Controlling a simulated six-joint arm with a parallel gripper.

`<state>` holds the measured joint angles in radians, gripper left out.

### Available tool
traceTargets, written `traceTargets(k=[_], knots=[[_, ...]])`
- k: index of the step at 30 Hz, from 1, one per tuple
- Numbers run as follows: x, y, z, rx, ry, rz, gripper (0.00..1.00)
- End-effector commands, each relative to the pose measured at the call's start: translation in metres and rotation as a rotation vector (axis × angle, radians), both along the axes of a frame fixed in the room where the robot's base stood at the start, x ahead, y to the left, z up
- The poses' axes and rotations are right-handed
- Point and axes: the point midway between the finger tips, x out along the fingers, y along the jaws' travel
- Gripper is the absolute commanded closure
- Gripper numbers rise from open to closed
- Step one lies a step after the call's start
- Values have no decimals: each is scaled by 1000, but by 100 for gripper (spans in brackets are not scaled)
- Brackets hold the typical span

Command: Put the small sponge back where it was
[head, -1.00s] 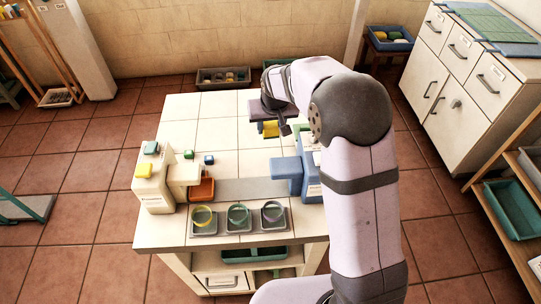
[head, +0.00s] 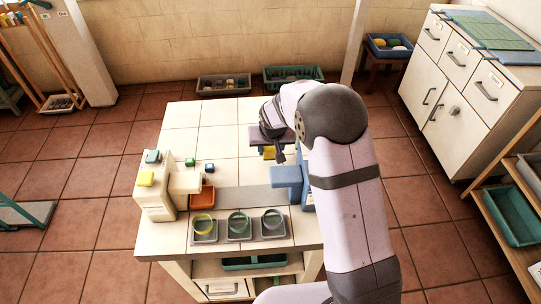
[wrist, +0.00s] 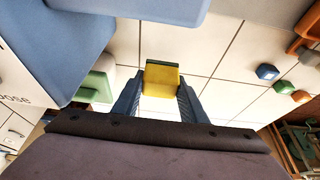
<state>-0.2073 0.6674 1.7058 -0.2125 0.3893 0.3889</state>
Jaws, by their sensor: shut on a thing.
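My gripper (head: 273,152) is over the back right part of the white tiled table. It is shut on a small yellow sponge (wrist: 162,76), which sits between the two blue fingers in the wrist view. In the head view the yellow sponge (head: 269,154) shows only in part beneath my wrist. The sponge appears to be held above the tiles, behind the projecting arm of a blue stand (head: 287,176). How high it hangs is hard to tell.
A white stand (head: 155,200) with yellow and green blocks is at the left. An orange tray (head: 203,198) and small green and blue cubes (wrist: 267,72) lie beside it. Three grey trays (head: 239,229) with rings line the front. The back left tiles are clear.

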Motion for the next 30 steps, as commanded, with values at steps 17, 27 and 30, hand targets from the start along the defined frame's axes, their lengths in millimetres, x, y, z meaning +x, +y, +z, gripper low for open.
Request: traceTargets(k=[17, 27, 30], knots=[[0, 0, -37, 1, -1, 1, 86], [0, 0, -40, 1, 0, 0, 54], [0, 0, -40, 1, 0, 0, 43]])
